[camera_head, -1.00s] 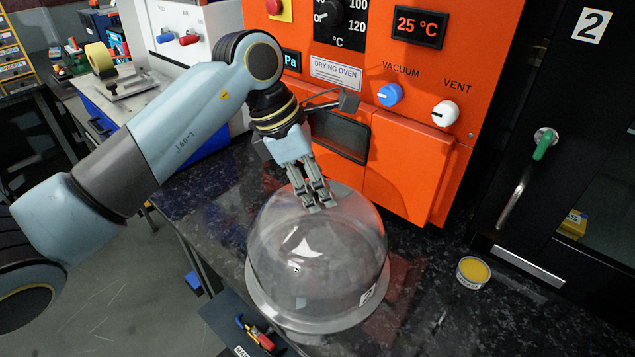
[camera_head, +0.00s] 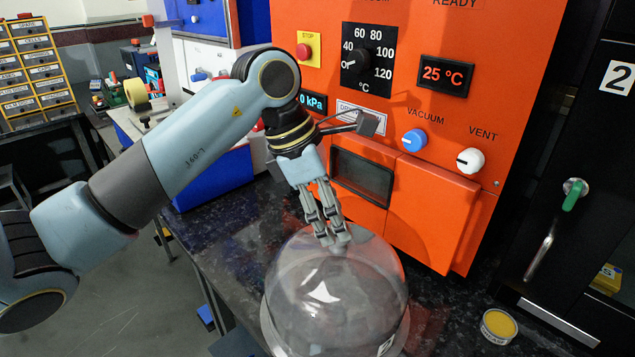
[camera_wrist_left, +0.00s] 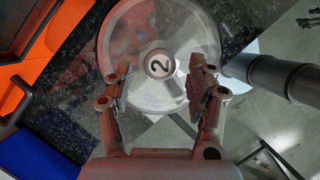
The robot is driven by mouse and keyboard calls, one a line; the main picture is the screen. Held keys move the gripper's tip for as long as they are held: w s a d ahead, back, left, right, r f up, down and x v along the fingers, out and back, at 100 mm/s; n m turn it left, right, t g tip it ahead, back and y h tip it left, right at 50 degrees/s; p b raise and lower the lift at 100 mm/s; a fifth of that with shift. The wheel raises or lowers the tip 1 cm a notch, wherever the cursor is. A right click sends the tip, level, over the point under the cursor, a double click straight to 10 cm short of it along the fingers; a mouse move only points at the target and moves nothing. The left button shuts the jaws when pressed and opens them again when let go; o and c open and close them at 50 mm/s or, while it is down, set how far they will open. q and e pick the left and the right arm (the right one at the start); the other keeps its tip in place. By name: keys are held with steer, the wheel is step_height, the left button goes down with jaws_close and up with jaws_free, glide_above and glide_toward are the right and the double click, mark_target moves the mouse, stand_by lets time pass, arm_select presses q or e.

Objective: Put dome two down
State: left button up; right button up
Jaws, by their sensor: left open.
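Dome two is a large clear dome (camera_head: 330,300) standing upright on the dark speckled counter, in the lower middle of the head view. My left gripper (camera_head: 335,238) is at the top of the dome in the head view. In the left wrist view its fingers (camera_wrist_left: 157,82) are spread apart on both sides of the knob, with gaps, so it is open and holds nothing.
The speckled counter (camera_head: 232,240) carries the dome close to its front edge. An orange drying oven (camera_head: 440,215) stands right behind. A small tin with yellow contents (camera_head: 498,324) is to the right, beside a black cabinet (camera_head: 560,150) with a green-tipped handle.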

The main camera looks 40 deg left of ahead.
arm_select(q)
steer(key=v, duration=0.8)
steer(key=shift+r+b, duration=0.3)
steer(key=shift+b, duration=0.05)
steer(key=shift+s+a, duration=0.1)
steer(key=shift+a, duration=0.05)
